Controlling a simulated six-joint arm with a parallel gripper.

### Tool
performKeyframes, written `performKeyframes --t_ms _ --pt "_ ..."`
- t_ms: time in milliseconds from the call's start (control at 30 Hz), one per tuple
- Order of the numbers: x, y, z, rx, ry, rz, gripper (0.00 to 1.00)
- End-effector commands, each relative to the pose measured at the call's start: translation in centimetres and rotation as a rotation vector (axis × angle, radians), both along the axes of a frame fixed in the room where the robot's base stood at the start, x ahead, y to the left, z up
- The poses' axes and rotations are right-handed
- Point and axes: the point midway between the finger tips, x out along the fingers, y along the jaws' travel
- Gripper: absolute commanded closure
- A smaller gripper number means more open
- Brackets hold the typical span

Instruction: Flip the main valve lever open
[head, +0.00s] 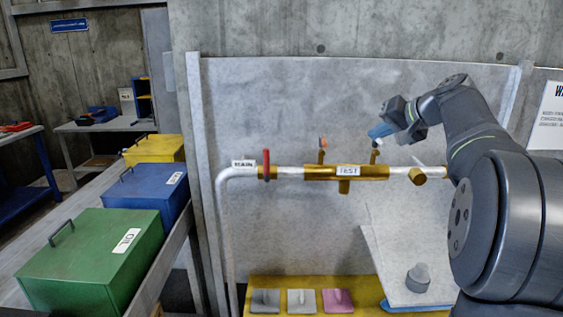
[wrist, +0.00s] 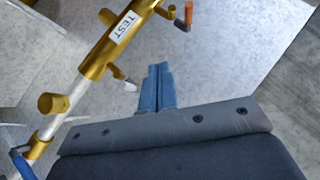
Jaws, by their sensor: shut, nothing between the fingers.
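A red lever (head: 266,160) stands upright on the left part of the white pipe, across the pipe's line. A small label (head: 244,163) beside it seems to read MAIN. My gripper (head: 379,131) is above the right part of the pipe, well to the right of the red lever. In the wrist view my gripper (wrist: 158,86) has its blue fingers shut together with nothing between them. The red lever is out of the wrist view. A brass body (head: 320,172) marked TEST sits mid-pipe; it also shows in the wrist view (wrist: 107,50).
A small orange-tipped handle (head: 323,143) rises from the brass body. A blue lever (wrist: 20,164) is at the wrist view's lower left. Green (head: 95,250), blue (head: 148,192) and yellow (head: 155,149) boxes stand left. A yellow bench (head: 262,284) with several plates is below.

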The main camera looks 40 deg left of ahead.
Motion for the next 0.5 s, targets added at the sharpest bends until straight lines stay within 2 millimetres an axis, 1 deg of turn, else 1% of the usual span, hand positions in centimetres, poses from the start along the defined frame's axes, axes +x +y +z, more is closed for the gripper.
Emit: performKeyframes --t_ms 33,200,333,500 --pt "-1.2 0.5 -1.2 0.043 0.062 0.011 1.0" --pt "-4.1 3.4 -4.6 0.2 0.27 0.068 1.0" --pt "-5.7 5.7 -6.8 0.318 0.421 0.11 1.0" --pt "-6.9 7.8 -9.0 0.448 0.575 0.137 1.0"
